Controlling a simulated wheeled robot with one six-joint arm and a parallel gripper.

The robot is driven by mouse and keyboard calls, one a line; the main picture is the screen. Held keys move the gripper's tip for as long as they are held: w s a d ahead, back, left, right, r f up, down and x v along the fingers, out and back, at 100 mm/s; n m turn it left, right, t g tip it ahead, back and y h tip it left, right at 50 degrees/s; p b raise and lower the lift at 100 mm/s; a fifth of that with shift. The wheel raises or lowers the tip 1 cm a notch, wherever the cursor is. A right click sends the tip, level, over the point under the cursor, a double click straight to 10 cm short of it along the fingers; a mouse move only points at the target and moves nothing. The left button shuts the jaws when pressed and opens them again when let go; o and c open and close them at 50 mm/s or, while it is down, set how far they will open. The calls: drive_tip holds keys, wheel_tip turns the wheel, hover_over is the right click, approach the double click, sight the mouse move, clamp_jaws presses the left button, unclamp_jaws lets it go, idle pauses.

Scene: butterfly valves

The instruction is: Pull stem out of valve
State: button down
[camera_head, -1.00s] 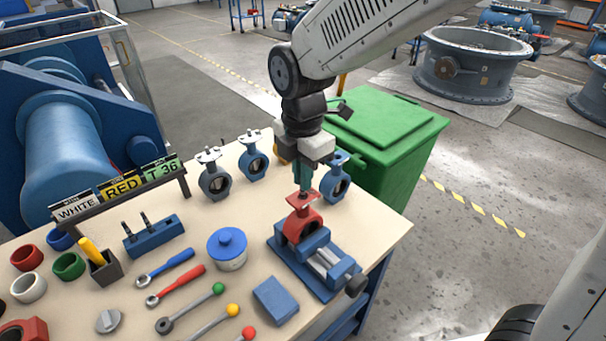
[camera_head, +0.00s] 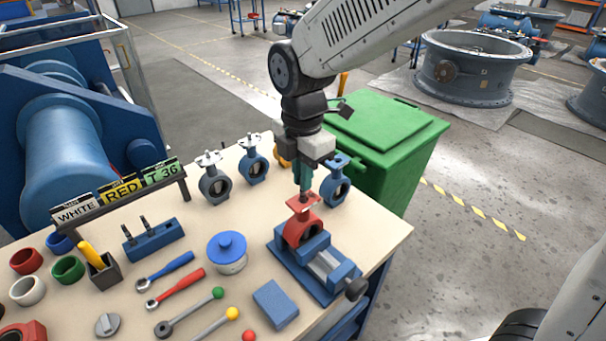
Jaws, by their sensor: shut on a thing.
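A red butterfly valve (camera_head: 303,231) stands upright, clamped in a blue vise (camera_head: 318,262) near the right edge of the workbench. Its square top flange (camera_head: 303,204) faces up. My gripper (camera_head: 304,192) points straight down over the flange and is shut on the stem, of which only a short dark piece shows between the jaws and the flange. The rest of the stem is hidden by the fingers and the valve body. I cannot tell how far the stem sits inside the valve.
A blue valve (camera_head: 336,184) stands close to the right of my gripper, and an orange one (camera_head: 283,152) is partly hidden behind it. Grey (camera_head: 214,186) and blue (camera_head: 253,168) valves stand left. A blue-lidded pot (camera_head: 227,252) and ratchets lie in front. A green bin (camera_head: 385,140) stands beyond the bench.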

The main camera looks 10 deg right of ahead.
drive_tip(key=shift+r, duration=2.2)
idle(3.0)
wheel_tip(320, 180, up, 6)
drive_tip(key=shift+f, duration=0.1)
idle(0.6)
idle(0.4)
